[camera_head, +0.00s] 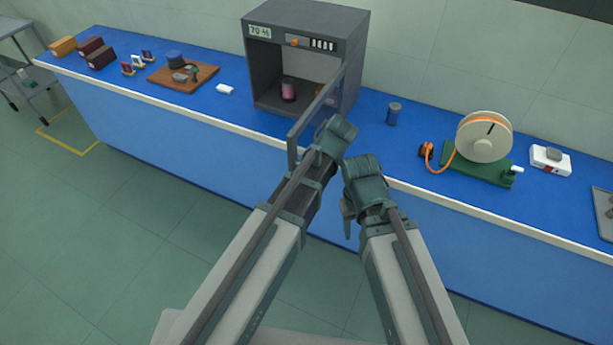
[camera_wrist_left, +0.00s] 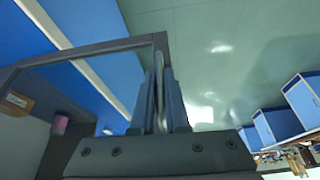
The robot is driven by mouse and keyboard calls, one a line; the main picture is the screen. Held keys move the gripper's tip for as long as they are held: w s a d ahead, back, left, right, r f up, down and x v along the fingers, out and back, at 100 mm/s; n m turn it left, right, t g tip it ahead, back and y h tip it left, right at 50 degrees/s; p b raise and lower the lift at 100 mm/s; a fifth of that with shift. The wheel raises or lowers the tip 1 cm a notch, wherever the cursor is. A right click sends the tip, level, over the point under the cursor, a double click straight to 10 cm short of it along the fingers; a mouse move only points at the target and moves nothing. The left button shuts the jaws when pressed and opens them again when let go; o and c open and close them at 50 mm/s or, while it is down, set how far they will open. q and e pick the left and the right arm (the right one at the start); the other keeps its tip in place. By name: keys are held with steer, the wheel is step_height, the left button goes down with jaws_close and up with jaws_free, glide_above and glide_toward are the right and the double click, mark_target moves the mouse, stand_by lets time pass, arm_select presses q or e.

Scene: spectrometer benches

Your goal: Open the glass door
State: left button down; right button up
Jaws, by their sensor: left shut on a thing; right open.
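The glass door (camera_head: 318,102) of the grey chamber (camera_head: 357,40) stands swung outward over the bench's front edge, so the front of the chamber is open. In the left wrist view the door's dark frame (camera_wrist_left: 95,49) runs up to my left gripper (camera_wrist_left: 160,95). Its two fingers are shut on the door's handle (camera_wrist_left: 159,85), a thin pale upright bar. In the head view the left fingers are mostly hidden by my own wrist. My right gripper (camera_head: 347,212) is open and empty, in front of the bench and apart from the door.
A pink-red jar (camera_head: 288,90) stands inside the chamber. On the blue bench (camera_head: 360,135) are a dark blue can (camera_head: 393,113), a reel (camera_head: 484,137) on a green base, a white block (camera_head: 224,89) and a brown board (camera_head: 207,75).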

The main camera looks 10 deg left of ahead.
arm_select(q)
steer(key=shift+s, duration=0.1)
steer(key=c, duration=0.9)
jaws_free()
